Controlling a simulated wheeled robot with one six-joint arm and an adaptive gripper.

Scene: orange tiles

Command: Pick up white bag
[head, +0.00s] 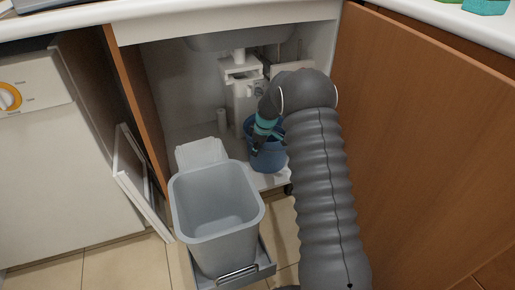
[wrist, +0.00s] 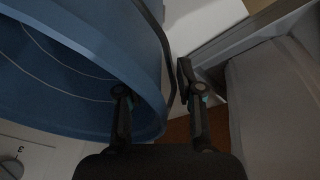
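I cannot make out a white bag for certain in either view. A small white patch (head: 283,174) lies by the bucket's base in the head view, too small to identify. My gripper (head: 258,144) is at the blue bucket (head: 268,160) under the sink. In the wrist view my gripper (wrist: 154,82) is open, its fingers apart. The left finger overlaps the blue bucket (wrist: 75,50) and the right finger is outside its wall. The bucket's wall shows between them; I cannot tell if they touch it.
A grey bin (head: 213,225) stands on a pull-out frame (head: 250,270) in front of the cabinet, with a pale lid (head: 201,153) behind it. Cabinet doors (head: 425,130) stand open at the sides. A white sink fitting (head: 240,90) is behind the bucket.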

